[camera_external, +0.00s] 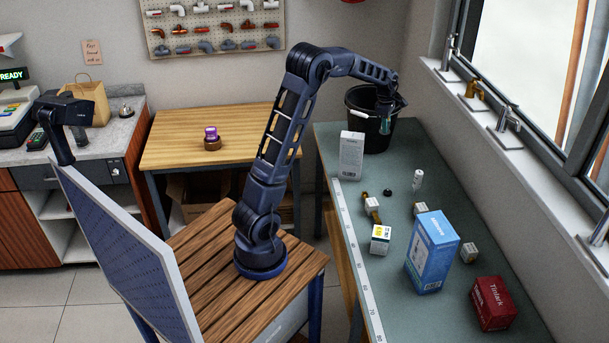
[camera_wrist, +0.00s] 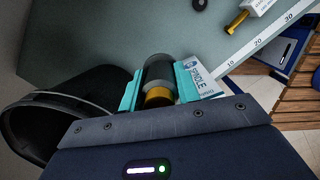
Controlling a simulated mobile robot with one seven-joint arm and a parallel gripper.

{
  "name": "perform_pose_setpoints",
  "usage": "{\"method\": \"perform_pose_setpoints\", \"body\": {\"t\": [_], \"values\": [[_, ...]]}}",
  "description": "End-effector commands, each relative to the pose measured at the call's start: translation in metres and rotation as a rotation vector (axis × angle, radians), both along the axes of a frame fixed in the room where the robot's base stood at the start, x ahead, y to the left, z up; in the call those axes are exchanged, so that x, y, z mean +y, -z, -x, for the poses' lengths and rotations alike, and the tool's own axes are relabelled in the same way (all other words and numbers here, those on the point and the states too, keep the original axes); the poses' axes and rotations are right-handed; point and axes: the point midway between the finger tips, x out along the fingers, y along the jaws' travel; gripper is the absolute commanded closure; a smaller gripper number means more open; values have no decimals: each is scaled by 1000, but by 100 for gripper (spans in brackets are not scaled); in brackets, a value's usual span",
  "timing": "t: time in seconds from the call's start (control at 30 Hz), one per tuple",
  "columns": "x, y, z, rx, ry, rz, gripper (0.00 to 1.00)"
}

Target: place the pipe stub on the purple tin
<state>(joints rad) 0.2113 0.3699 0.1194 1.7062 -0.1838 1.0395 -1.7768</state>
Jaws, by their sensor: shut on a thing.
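The pipe stub (camera_wrist: 158,75) is a short grey-black cylinder with a brass-yellow band at its near end, seen in the wrist view. My gripper (camera_wrist: 158,88), with teal fingers, is shut on its sides. In the external view my gripper (camera_external: 385,122) points down at the black bucket at the far end of the green bench; the stub is too small to make out there. The purple tin (camera_external: 211,133) has a pale label and stands upright on a round brown base (camera_external: 212,144) on the wooden table, well left of my gripper. The wrist view does not show the tin.
The black bucket (camera_external: 362,103) is close to my gripper. A white box (camera_external: 351,156) stands nearby on the green bench (camera_external: 340,130). A blue box (camera_external: 432,252), a red box (camera_external: 492,303) and small fittings lie further along. The wooden table (camera_external: 175,135) is mostly clear around the tin.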

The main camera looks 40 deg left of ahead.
Motion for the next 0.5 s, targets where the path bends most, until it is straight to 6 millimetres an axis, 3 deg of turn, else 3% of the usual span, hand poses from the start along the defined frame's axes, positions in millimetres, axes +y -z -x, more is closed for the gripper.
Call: {"method": "perform_pose_setpoints", "body": {"t": [0.1,0.33,0.5], "values": [[-1,-29,0,-4,2,0,100],[-1,-70,0,-4,1,0,100],[25,-71,-9,0,-51,1,100]]}}
